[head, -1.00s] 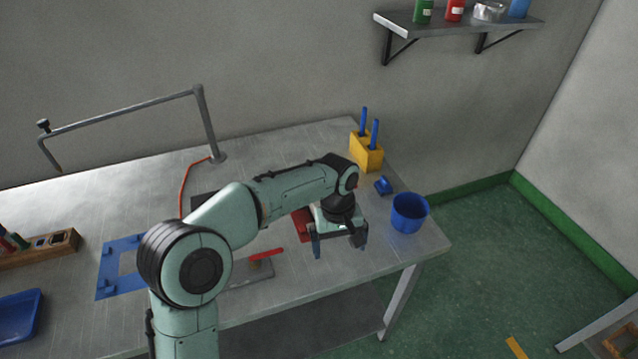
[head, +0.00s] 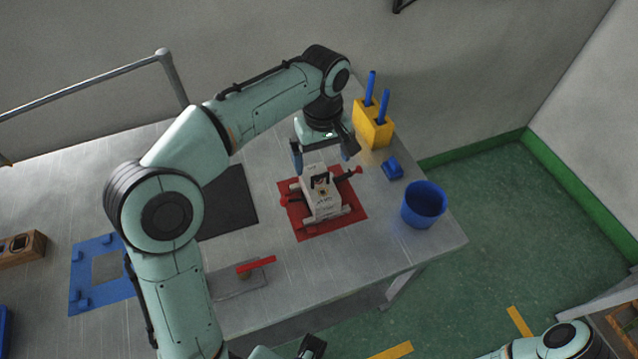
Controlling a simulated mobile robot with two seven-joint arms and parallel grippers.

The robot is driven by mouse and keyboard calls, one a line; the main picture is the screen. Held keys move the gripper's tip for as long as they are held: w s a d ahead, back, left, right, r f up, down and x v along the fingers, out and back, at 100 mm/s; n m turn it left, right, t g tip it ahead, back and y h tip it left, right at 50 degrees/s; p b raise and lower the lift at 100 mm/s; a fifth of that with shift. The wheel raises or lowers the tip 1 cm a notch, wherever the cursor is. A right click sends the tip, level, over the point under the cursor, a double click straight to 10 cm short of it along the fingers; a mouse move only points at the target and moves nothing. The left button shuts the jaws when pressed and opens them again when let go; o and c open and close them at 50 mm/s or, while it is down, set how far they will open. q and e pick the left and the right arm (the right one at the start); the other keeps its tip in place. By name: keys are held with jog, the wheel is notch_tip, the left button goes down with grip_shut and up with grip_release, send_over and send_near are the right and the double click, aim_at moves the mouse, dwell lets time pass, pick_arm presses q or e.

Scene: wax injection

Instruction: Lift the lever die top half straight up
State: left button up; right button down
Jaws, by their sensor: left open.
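A pale block with dark markings, which looks like the lever die (head: 322,199), sits on a red mat (head: 347,222). Dark bars with red ends stick out at its sides. I cannot make out a seam between a top and a bottom half. At the bottom edge a dark end piece, perhaps of my right gripper (head: 312,347), is partly cut off.
A blue cup (head: 424,204), a small blue piece (head: 392,168) and a yellow holder (head: 373,126) with blue sticks stand to the right. A grey plate with a red-handled tool (head: 257,265) lies in front. A dark mat (head: 229,205) and blue frame (head: 90,298) lie left.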

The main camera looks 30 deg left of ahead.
pick_arm(q)
send_over(320, 184)
jog(key=f, duration=0.4)
jog(key=shift+s+d+f+b, duration=0.1)
jog(key=shift+s+d+b, duration=0.05)
jog(key=shift+d+b, duration=0.15)
jog(key=shift+a+f+b, duration=0.2)
jog(key=shift+f, duration=1.2)
jog(key=shift+a+f+b, duration=0.15)
jog(key=shift+f, duration=1.2)
pick_arm(e)
jog(key=shift+s+f, duration=0.3)
jog(key=shift+f, duration=0.55)
pick_arm(q)
jog(key=shift+r, duration=0.1)
jog(key=c, duration=1.7)
jog(key=shift+c, duration=0.2)
